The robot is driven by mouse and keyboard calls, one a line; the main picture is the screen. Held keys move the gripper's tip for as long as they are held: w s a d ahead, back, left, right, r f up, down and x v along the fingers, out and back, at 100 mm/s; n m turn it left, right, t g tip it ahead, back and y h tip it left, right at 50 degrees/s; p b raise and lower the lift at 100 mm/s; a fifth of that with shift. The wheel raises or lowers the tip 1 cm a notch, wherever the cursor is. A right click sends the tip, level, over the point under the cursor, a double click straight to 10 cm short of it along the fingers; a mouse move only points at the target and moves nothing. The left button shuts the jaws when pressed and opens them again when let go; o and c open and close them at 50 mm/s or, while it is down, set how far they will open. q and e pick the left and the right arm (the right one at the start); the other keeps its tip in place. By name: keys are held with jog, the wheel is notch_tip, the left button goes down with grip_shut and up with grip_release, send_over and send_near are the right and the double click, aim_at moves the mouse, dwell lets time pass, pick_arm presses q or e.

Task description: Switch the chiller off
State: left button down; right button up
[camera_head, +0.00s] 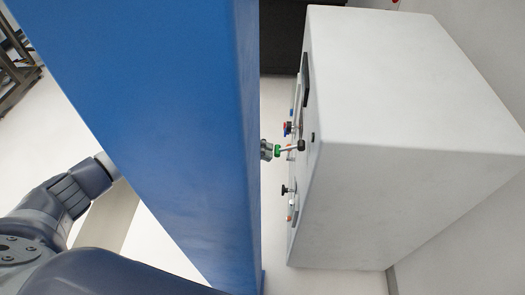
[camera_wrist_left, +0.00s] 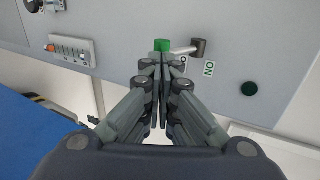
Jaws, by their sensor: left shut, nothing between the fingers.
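The chiller appears to be the large white cabinet (camera_head: 415,100) at the right of the head view, with its control face turned left. In the left wrist view, a lever (camera_wrist_left: 198,47) with a pale stem and dark knob points right from a green part (camera_wrist_left: 162,45). An "ON" label (camera_wrist_left: 209,68) appears upside down below the knob; a second label is partly hidden by my fingers. My left gripper (camera_wrist_left: 160,58) is shut and empty, its fingertips just below the green part; contact is unclear. It also shows in the head view (camera_head: 267,150), partly behind the blue panel.
A tall blue panel (camera_head: 165,110) stands close left of the cabinet, leaving a narrow gap with my left gripper in it. The face also carries a dark green round button (camera_wrist_left: 250,89) and a switch strip (camera_wrist_left: 70,50). A dark frame (camera_head: 15,60) stands far left.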

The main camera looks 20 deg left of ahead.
pick_arm(q)
jog(key=shift+r, duration=0.15)
pick_arm(e)
jog(key=shift+r, duration=0.15)
pick_arm(q)
jog(key=shift+r+p, duration=0.65)
jog(key=shift+p, duration=0.05)
pick_arm(e)
jog(key=shift+r, duration=0.55)
jog(key=shift+d, duration=0.1)
pick_arm(q)
jog(key=a+f+b+v, duration=0.1)
jog(key=f+b+v, duration=0.1)
jog(key=v, duration=1.1)
jog(key=shift+s+a+f+b, duration=0.15)
jog(key=shift+s+a+b, duration=0.1)
jog(key=shift+a+b, duration=0.15)
pick_arm(e)
jog(key=f, duration=0.1)
jog(key=a+f, duration=0.1)
jog(key=a, duration=0.1)
jog(key=shift+s+f, duration=0.25)
jog(key=shift+f, duration=0.15)
jog(key=shift+d, duration=0.1)
